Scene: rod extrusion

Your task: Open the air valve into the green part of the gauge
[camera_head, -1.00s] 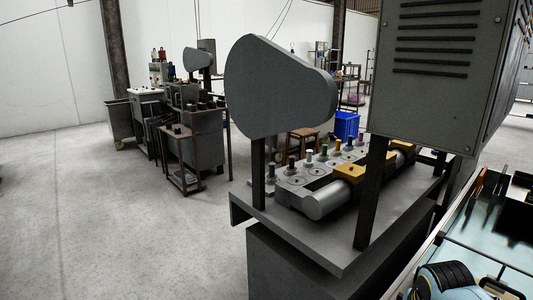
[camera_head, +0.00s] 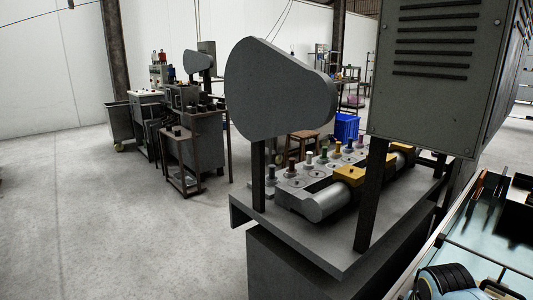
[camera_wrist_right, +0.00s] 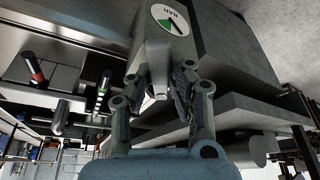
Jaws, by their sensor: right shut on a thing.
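The gauge (camera_wrist_right: 173,19) is a round white dial with a green wedge and a dark mark, on the grey machine at the top of the right wrist view. It appears upside down, and I cannot read exactly where its needle stands. The air valve (camera_wrist_right: 157,57) is a grey, tapered handle just below the gauge. My right gripper (camera_wrist_right: 158,78) is shut on the valve handle, with one finger on each side of it. The fingers hide part of the handle. Neither the gauge nor the valve can be made out in the head view. My left gripper is not in view.
In the head view, a grey machine table (camera_head: 300,232) carries several knobs and yellow blocks. Open floor (camera_head: 95,225) lies left.

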